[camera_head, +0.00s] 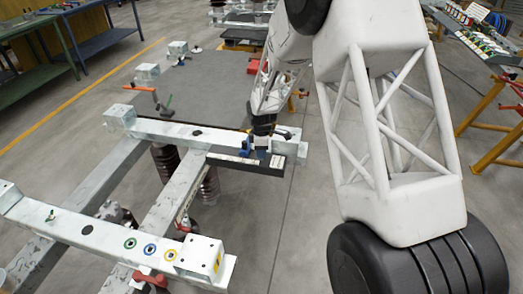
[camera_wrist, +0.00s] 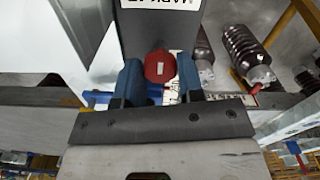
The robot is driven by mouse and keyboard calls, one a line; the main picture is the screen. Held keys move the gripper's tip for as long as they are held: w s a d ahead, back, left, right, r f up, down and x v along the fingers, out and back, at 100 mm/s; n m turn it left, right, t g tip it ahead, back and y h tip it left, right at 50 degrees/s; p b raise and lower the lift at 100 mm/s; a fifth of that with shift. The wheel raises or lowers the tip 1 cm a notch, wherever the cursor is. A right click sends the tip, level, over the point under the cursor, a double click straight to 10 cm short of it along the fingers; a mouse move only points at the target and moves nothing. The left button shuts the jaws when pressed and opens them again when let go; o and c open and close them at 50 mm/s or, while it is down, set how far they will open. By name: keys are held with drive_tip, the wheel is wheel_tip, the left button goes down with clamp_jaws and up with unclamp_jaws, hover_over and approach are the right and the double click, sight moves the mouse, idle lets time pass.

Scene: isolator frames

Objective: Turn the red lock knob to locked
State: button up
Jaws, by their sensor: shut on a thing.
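The red lock knob (camera_wrist: 159,66) shows in the wrist view between the two blue fingers of my gripper (camera_wrist: 160,80). My gripper is shut on it, one finger on each side. A small white mark on the knob's face stands upright in the picture. Above the knob in the wrist view is a dark grey panel with a white label (camera_wrist: 160,4), its text cut off. In the head view my gripper (camera_head: 255,150) points down at the dark bar (camera_head: 270,167) at the right end of the pale frame's far beam. The knob is hidden there.
Brown ribbed insulators (camera_head: 167,162) stand under the frame. A green workbench (camera_head: 35,65) is at the back left, and a yellow-legged table (camera_head: 490,115) at the right.

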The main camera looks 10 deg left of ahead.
drive_tip(key=shift+m, duration=0.5)
drive_tip(key=m, duration=0.9)
drive_tip(key=shift+m, duration=0.4)
drive_tip(key=m, duration=1.1)
drive_tip(key=shift+m, duration=0.3)
drive_tip(key=o, duration=0.9)
drive_tip(key=shift+o, duration=0.2)
